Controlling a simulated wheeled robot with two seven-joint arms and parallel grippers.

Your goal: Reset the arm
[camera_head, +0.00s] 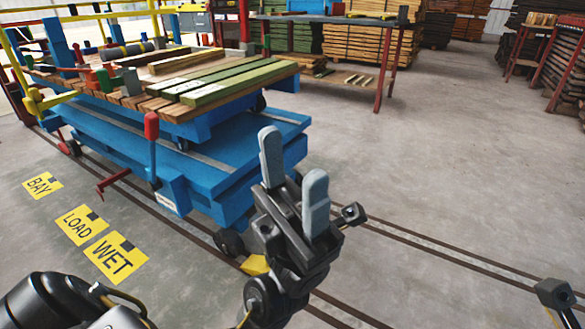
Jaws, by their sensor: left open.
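My left gripper (293,175) is in the lower middle of the head view, at the end of my black left arm that comes in from the lower left. Its two grey fingers point up and stand apart, with nothing between them. It is in front of the near right corner of a blue cart (232,196), with the floor behind its right finger. I cannot tell whether it touches the cart. A small dark part shows at the lower right edge; my right gripper's fingers are not in view.
The cart carries wooden boards and green planks (240,82). A lever with a red handle (152,125) stands on its near side. Rails run across the floor. Yellow floor signs, one reading WET (115,256), lie at left. Timber stacks (360,45) stand behind. The floor at right is clear.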

